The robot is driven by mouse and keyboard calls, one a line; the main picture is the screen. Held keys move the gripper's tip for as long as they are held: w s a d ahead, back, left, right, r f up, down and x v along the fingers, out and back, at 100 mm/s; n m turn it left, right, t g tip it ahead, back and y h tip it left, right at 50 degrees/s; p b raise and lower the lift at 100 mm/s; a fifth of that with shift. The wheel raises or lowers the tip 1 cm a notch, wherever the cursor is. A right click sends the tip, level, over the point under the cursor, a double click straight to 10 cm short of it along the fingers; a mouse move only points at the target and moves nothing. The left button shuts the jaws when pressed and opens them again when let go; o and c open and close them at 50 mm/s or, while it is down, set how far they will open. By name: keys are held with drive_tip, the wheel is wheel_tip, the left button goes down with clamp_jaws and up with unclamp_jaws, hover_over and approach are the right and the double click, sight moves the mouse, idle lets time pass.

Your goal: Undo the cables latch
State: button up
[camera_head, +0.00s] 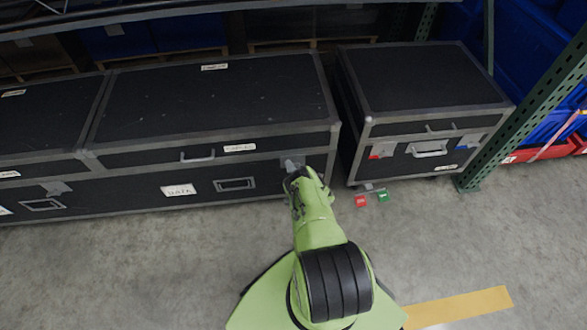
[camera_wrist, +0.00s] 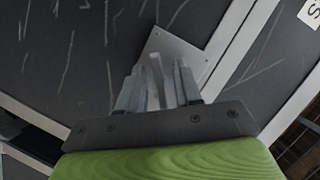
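A long black case (camera_head: 215,100) with metal edges stands in the middle, with a small label (camera_head: 240,147) on its lid front that is too blurred to read surely. A metal latch (camera_head: 292,162) sits at the right of its front, at the lid seam. My gripper (camera_head: 294,174) is at this latch. In the wrist view, the latch's plate (camera_wrist: 176,50) lies flat on the black panel, and a light metal lever stands between the fingers of my gripper (camera_wrist: 158,88). A narrow gap shows beside the lever, so the fingers look open around it. Their exact contact is hidden.
A green rack post (camera_head: 530,100) rises at the right. Another black case (camera_head: 45,115) adjoins at left. The front floor is clear.

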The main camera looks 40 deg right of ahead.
clamp_jaws()
idle(0.4)
drive_tip(key=n+g+h, duration=0.1)
drive_tip(key=n+g, duration=0.1)
drive_tip(key=n, duration=0.1)
drive_tip(key=shift+n+p, duration=0.3)
drive_tip(key=shift+p, duration=0.05)
drive_tip(key=n+h, duration=0.1)
drive_tip(key=n, duration=0.1)
drive_tip(key=n+g+h, duration=0.1)
drive_tip(key=n, duration=0.1)
drive_tip(key=shift+s+g+b, duration=0.1)
drive_tip(key=shift+g+b, duration=0.2)
drive_tip(key=shift+b, duration=0.05)
idle(0.5)
unclamp_jaws()
